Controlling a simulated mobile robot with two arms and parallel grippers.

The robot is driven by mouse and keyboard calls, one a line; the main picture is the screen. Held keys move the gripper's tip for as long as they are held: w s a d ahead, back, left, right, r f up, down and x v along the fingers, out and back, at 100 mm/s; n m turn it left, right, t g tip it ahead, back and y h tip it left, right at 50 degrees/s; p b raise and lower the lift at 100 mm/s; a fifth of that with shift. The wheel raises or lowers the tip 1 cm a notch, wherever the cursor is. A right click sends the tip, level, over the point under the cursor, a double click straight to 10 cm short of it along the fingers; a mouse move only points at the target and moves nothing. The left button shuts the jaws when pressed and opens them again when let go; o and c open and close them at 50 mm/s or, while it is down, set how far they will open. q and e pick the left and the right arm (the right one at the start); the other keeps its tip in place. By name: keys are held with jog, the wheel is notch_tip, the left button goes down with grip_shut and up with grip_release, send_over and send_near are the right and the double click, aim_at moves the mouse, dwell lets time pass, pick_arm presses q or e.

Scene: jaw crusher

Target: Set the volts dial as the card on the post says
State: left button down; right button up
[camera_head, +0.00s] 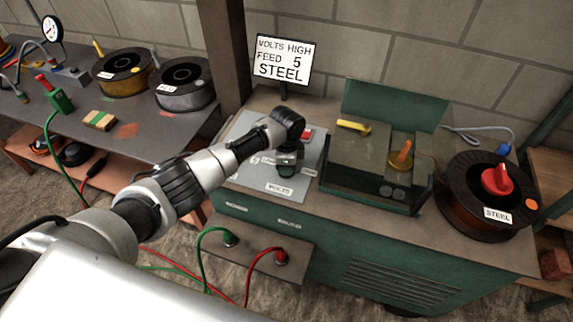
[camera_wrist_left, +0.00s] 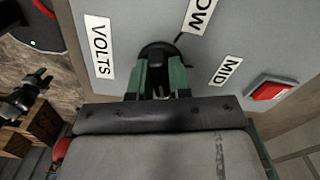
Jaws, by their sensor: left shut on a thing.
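The white card (camera_head: 285,60) on the post reads "VOLTS HIGH, FEED 5, STEEL". The volts dial is a black knob (camera_wrist_left: 155,50) on the grey panel (camera_head: 308,165); my left gripper largely hides it in the head view. My left gripper (camera_head: 289,165) points down onto the panel, its green fingers shut on the knob in the wrist view (camera_wrist_left: 160,72). The "VOLTS" label (camera_wrist_left: 99,47), a partly cut-off "LOW" label (camera_wrist_left: 198,14) and a "MID" label (camera_wrist_left: 226,71) surround the knob. I see no HIGH label. My right gripper is out of view.
A red switch (camera_wrist_left: 271,91) sits close by on the panel. Right of the panel are an open green-lidded feeder box (camera_head: 370,165) and a spool marked STEEL (camera_head: 465,215). Green and red cables (camera_head: 265,262) plug in below. A side table (camera_head: 140,125) holds more spools.

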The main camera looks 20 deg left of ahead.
pick_arm(q)
jog(key=c, duration=1.1)
grip_release()
jog(key=shift+o, duration=0.2)
notch_tip(320, 180, up, 11)
jog(key=shift+f, duration=0.1)
